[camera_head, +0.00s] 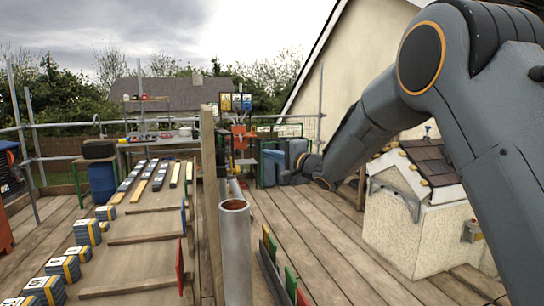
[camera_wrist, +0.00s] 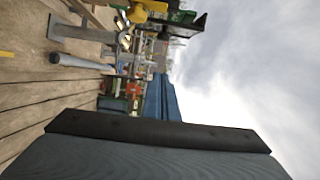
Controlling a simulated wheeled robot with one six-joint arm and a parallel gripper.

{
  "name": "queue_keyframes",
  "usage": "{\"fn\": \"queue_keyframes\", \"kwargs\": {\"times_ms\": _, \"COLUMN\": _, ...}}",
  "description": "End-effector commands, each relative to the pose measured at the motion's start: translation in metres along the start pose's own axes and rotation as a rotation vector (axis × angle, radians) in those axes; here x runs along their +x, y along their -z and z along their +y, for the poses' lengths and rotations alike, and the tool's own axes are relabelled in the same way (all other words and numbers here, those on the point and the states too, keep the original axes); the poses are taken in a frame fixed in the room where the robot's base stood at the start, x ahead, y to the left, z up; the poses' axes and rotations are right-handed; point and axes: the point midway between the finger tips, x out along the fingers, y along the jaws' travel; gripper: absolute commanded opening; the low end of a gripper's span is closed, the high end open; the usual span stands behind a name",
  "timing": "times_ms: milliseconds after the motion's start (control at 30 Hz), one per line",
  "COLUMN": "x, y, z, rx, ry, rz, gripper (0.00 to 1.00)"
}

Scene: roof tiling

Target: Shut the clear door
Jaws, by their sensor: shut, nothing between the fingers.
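I cannot make out a clear door in either view; nothing see-through stands out. My arm reaches from the right of the head view toward the far middle of the deck. My gripper (camera_head: 285,178) is small and dark at its end, shut and empty, in front of blue boxes (camera_head: 272,165). The arm's end hides part of what stands behind it. The wrist view is turned on its side, with a large dark-edged grey surface filling its bottom.
A metal pipe (camera_head: 235,245) stands upright near the middle. A sloped board (camera_head: 140,250) with battens lies left, beside blue-and-yellow blocks (camera_head: 88,232). A small model house (camera_head: 415,220) stands right. A workbench (camera_head: 158,141) is at the back. Plank floor (camera_head: 320,230) between is mostly clear.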

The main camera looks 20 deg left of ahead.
Motion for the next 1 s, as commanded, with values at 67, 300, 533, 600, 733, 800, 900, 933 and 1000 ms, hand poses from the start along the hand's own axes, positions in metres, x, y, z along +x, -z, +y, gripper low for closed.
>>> {"fn": "queue_keyframes", "kwargs": {"times_ms": 67, "x": 0.016, "y": -0.001, "z": -0.001, "rx": -0.001, "ry": 0.001, "rz": -0.001, "gripper": 0.00}}
{"fn": "queue_keyframes", "kwargs": {"times_ms": 300, "x": 0.056, "y": 0.000, "z": 0.000, "rx": -0.001, "ry": -0.001, "rz": 0.000, "gripper": 0.00}}
{"fn": "queue_keyframes", "kwargs": {"times_ms": 533, "x": 0.066, "y": -0.025, "z": -0.001, "rx": 0.000, "ry": -0.002, "rz": 0.000, "gripper": 0.00}}
{"fn": "queue_keyframes", "kwargs": {"times_ms": 600, "x": 0.068, "y": -0.031, "z": 0.000, "rx": 0.000, "ry": -0.002, "rz": 0.001, "gripper": 0.00}}
{"fn": "queue_keyframes", "kwargs": {"times_ms": 733, "x": 0.069, "y": -0.037, "z": 0.000, "rx": 0.000, "ry": -0.002, "rz": 0.001, "gripper": 0.00}}
{"fn": "queue_keyframes", "kwargs": {"times_ms": 800, "x": 0.070, "y": -0.038, "z": 0.001, "rx": 0.000, "ry": -0.002, "rz": 0.002, "gripper": 0.00}}
{"fn": "queue_keyframes", "kwargs": {"times_ms": 900, "x": 0.070, "y": -0.038, "z": 0.001, "rx": -0.001, "ry": -0.002, "rz": 0.003, "gripper": 0.00}}
{"fn": "queue_keyframes", "kwargs": {"times_ms": 933, "x": 0.070, "y": -0.038, "z": 0.001, "rx": -0.001, "ry": -0.002, "rz": 0.003, "gripper": 0.00}}
{"fn": "queue_keyframes", "kwargs": {"times_ms": 1000, "x": 0.070, "y": -0.038, "z": 0.001, "rx": -0.001, "ry": -0.002, "rz": 0.003, "gripper": 0.00}}
